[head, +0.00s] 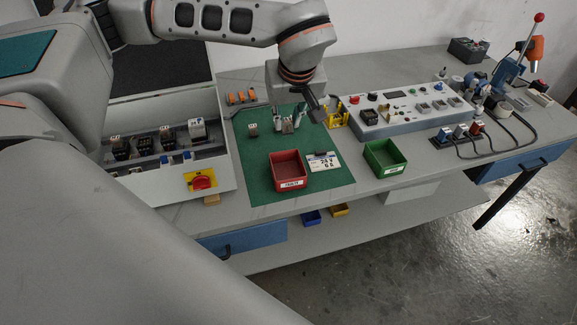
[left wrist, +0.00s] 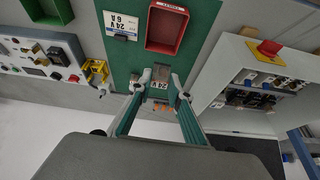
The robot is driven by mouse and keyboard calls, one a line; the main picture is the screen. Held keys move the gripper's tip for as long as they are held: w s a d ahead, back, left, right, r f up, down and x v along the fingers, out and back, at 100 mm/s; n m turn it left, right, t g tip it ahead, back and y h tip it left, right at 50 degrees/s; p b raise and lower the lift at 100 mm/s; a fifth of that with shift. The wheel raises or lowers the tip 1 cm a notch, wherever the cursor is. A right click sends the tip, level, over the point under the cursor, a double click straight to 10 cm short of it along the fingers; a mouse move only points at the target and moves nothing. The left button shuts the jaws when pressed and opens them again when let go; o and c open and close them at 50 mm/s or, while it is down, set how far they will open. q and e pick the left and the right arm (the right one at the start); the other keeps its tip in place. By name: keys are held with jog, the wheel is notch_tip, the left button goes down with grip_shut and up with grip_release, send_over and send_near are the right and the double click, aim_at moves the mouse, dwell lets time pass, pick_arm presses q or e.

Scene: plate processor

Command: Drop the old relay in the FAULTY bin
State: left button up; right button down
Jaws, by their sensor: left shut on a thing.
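My left gripper (head: 287,121) is above the green mat, behind the red bin in the head view. The fingers hide much of the relay in the head view. The red FAULTY bin (head: 291,184) stands on the mat, in front of the gripper and apart from it; it also shows at the top of the left wrist view (left wrist: 165,48). Its visible inside looks empty. My right gripper is not in view.
Another small relay (head: 252,130) stands on the mat left of the gripper. A 24 V 6 A card (head: 323,162) lies right of the red bin. A green bin (head: 384,169) stands farther right. The cabinet (head: 228,178) with a red switch (head: 202,182) is at left.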

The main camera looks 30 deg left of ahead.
pick_arm(q)
notch_tip(320, 180, down, 11)
jog(key=shift+r, duration=0.15)
jog(key=shift+f, duration=2.15)
jog(key=shift+f, duration=0.2)
jog(key=o, duration=0.7)
jog(key=shift+r, duration=0.1)
